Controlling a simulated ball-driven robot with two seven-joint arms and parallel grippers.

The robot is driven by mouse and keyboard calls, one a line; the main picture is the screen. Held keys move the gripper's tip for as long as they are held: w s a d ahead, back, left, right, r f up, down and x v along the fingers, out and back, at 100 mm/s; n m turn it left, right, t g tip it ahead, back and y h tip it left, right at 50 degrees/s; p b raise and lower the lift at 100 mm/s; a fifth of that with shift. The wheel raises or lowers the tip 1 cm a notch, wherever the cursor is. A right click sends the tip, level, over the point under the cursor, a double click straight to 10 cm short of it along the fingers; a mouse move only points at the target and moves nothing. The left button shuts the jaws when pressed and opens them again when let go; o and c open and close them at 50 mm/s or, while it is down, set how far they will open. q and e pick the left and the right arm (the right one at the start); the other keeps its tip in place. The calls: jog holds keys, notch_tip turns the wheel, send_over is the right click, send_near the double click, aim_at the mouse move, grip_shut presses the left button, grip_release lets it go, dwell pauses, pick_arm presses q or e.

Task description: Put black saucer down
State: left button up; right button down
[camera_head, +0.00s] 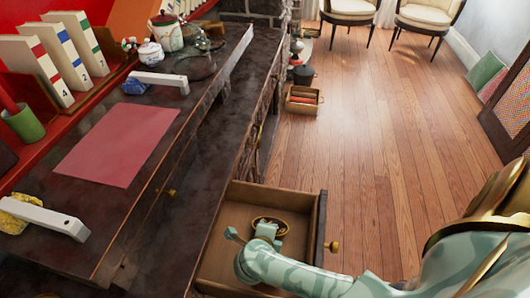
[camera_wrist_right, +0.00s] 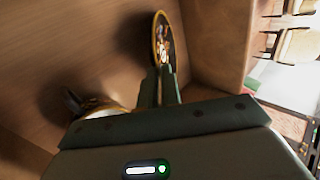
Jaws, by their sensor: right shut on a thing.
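The black saucer (camera_wrist_right: 162,36) with a gold rim and a patterned middle is between the fingertips of my right gripper (camera_wrist_right: 160,84) in the right wrist view. It shows there as a narrow oval, seen at a steep angle. In the head view my right gripper (camera_head: 267,233) reaches into the open wooden drawer (camera_head: 322,225), and the saucer's gold rim shows just beyond its fingers. The gripper is shut on the saucer. Whether the saucer touches the drawer floor I cannot tell. My left gripper is not in view.
A gold-and-white object (camera_wrist_right: 98,108) lies in the drawer left of the fingers in the right wrist view, partly hidden. The drawer walls stand close around the gripper. The dark counter above holds a pink mat (camera_head: 118,143), a white pot (camera_head: 151,53) and numbered books (camera_head: 35,68).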

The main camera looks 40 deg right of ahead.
jog(key=shift+r, duration=0.2)
jog(key=shift+f, duration=0.2)
jog(key=c, duration=2)
grip_release()
jog(key=shift+f, duration=0.1)
jog(key=o, duration=0.4)
jog(key=shift+r, duration=0.4)
pick_arm(q)
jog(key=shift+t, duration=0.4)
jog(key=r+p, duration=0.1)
jog(key=p, duration=0.1)
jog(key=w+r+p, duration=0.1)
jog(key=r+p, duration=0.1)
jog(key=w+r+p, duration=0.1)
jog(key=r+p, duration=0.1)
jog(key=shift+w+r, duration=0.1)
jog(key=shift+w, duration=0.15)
pick_arm(e)
jog(key=v, duration=1.2)
